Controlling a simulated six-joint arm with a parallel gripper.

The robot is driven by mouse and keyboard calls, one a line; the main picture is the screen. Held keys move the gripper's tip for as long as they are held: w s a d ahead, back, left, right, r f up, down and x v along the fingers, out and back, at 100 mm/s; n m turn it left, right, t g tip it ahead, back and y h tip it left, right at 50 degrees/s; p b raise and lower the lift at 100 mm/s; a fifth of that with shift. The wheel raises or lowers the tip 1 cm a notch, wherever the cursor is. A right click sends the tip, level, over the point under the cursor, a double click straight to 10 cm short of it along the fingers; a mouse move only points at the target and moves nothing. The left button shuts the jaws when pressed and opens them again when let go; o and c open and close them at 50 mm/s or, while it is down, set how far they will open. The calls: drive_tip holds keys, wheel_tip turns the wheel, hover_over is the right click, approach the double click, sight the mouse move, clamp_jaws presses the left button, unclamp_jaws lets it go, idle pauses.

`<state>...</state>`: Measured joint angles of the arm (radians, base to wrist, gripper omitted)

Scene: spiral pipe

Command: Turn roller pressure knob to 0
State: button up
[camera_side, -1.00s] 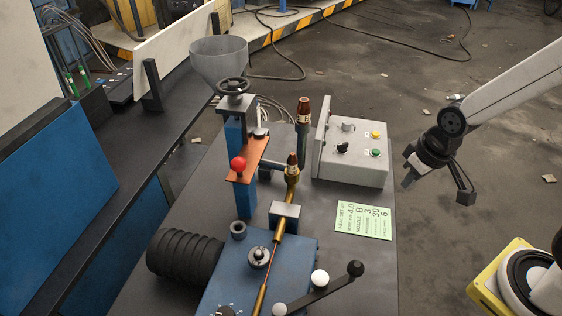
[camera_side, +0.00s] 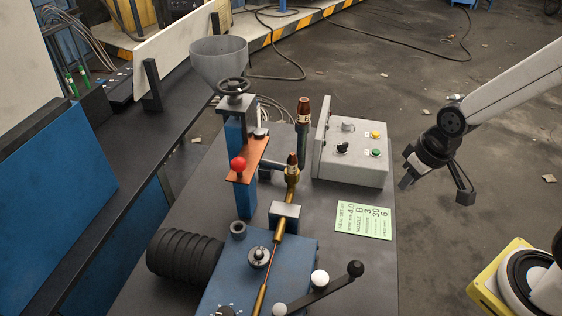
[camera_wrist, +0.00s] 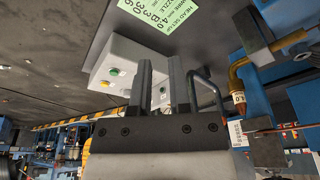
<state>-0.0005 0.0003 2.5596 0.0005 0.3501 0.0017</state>
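Two knobs show on the blue machine box (camera_side: 305,250) in the side view. One is a round grey knob (camera_side: 260,256) on its top. The other is a black knob (camera_side: 227,312) with white scale marks, cut by the bottom edge. I cannot tell which is the roller pressure knob, and I cannot read either setting. My gripper (camera_side: 437,188) hangs in the air to the right of the table, well away from both knobs. Its two fingers are apart and empty. The fingers also show apart in the wrist view (camera_wrist: 160,72).
A grey control box (camera_side: 352,158) with buttons stands at the table's back right. A green card (camera_side: 363,220) lies in front. A black lever (camera_side: 325,290) with ball ends, a brass pipe (camera_side: 279,228) and a blue post with a red ball (camera_side: 238,164) rise around the knobs.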

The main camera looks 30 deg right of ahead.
drive_tip(key=o, duration=0.7)
drive_tip(key=shift+w+a, duration=0.25)
drive_tip(key=shift+a, duration=0.15)
drive_tip(key=shift+o, duration=0.4)
drive_tip(key=w+a+m+y, duration=0.1)
drive_tip(key=w+a+m, duration=0.3)
drive_tip(key=a, duration=0.4)
drive_tip(key=shift+a+f+m, duration=0.25)
drive_tip(key=shift+f+m, duration=0.05)
drive_tip(key=shift+m, duration=0.2)
drive_tip(key=m+g+y, duration=0.3)
drive_tip(key=m, duration=1)
approach(225, 315)
drive_tip(key=f, duration=0.2)
drive_tip(key=shift+s+r, duration=0.15)
drive_tip(key=shift+r, duration=0.05)
drive_tip(key=shift+a+f, duration=0.1)
drive_tip(key=shift+x, duration=3.8)
drive_tip(key=shift+a, duration=0.15)
